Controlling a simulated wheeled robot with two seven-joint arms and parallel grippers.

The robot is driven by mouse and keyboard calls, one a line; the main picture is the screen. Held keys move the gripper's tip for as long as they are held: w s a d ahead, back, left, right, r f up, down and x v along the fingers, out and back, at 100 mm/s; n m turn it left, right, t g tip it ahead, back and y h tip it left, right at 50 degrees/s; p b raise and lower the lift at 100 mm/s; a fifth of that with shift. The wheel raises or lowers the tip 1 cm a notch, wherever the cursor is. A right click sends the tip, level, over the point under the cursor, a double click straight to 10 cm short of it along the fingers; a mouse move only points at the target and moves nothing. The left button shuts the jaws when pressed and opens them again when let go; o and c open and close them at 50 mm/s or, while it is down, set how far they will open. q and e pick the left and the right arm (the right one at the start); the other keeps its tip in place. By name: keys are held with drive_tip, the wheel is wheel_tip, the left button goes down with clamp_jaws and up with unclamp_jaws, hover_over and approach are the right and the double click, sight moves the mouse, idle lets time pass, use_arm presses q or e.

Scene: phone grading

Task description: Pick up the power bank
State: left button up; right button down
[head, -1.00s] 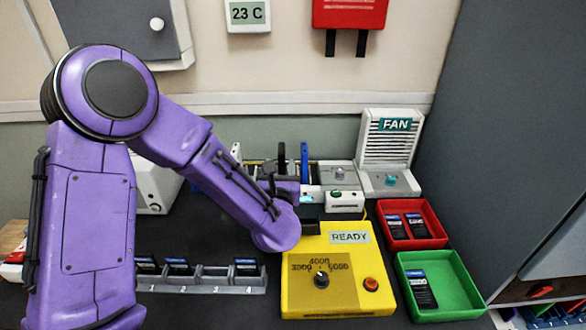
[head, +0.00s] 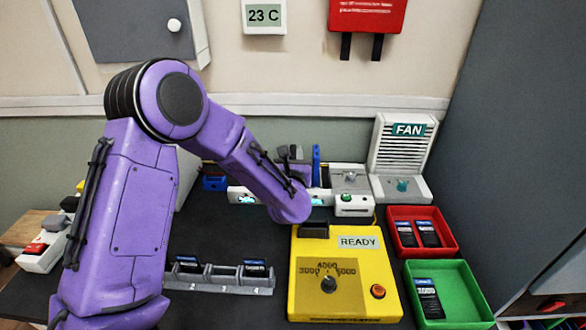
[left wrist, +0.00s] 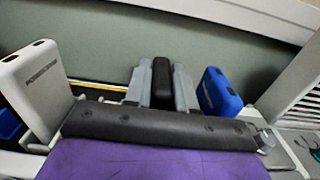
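In the left wrist view a black power bank (left wrist: 162,78) stands upright between the grey fingers of my left gripper (left wrist: 162,88). The fingers flank it closely; I cannot tell whether they press on it. A white power bank (left wrist: 36,88) stands to the left and a blue power bank (left wrist: 220,92) to the right. In the head view my left gripper (head: 291,156) is behind the yellow box, partly hidden by its purple wrist, just left of the blue power bank (head: 316,164). The white one is hidden there by my arm. My right gripper is not in view.
A yellow box (head: 309,246) reading READY stands in front of the wrist. A red tray (head: 452,247) and a green tray (head: 482,308) holding dark phone-like items lie to the right. A grey slotted rack (head: 218,282) is at front left. A fan unit (head: 405,150) stands at back right.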

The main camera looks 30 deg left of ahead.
use_arm(q)
clamp_jaws()
